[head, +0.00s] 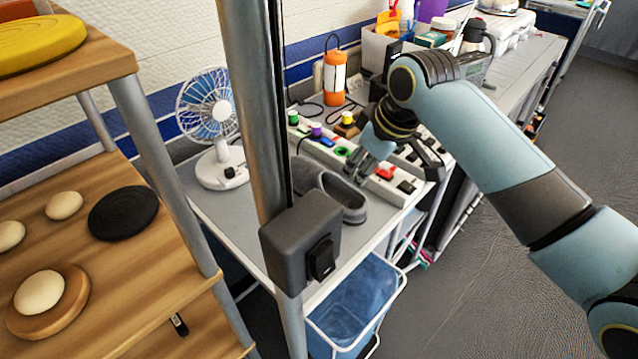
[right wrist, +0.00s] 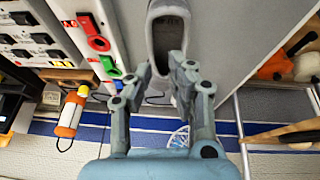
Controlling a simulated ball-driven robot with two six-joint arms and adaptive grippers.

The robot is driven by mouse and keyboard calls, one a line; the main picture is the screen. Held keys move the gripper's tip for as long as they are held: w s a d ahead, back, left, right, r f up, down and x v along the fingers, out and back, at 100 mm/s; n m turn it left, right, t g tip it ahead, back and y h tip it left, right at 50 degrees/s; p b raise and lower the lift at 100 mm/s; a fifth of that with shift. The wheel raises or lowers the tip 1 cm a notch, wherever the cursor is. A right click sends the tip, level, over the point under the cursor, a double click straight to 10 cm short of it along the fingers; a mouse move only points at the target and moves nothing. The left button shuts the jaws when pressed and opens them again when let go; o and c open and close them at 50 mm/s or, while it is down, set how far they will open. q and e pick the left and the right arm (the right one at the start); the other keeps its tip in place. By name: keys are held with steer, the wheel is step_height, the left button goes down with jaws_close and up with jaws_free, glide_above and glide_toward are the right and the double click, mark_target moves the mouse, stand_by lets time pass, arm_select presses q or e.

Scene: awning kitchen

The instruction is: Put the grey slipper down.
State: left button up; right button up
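The grey slipper (head: 346,196) is at the front part of the grey table, with its opening towards the table's front edge. In the right wrist view the slipper (right wrist: 157,52) is at the top middle, its dark opening facing the camera. My right gripper (head: 370,170) comes in from the right, low over the table. Its fingers (right wrist: 160,70) are drawn partly together, with the near part of the slipper between the tips. The slipper looks at or very close to the table top; any small gap below it is hidden. My left gripper is not in view.
A white fan (head: 208,105) stands left of the slipper. Power strips (head: 330,145) with coloured plugs and an orange lantern (head: 335,78) are behind it. A blue bin (head: 352,305) hangs below the front edge. A wooden shelf (head: 95,240) is at the left.

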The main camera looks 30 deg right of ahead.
mark_target(339, 192)
steer(key=w+f, duration=0.1)
steer(key=w, duration=0.1)
steer(key=w+f, duration=0.2)
steer(key=shift+f, duration=0.15)
steer(key=b+x, duration=0.1)
steer(key=x, duration=0.5)
steer(key=shift+w, duration=0.2)
jaws_close()
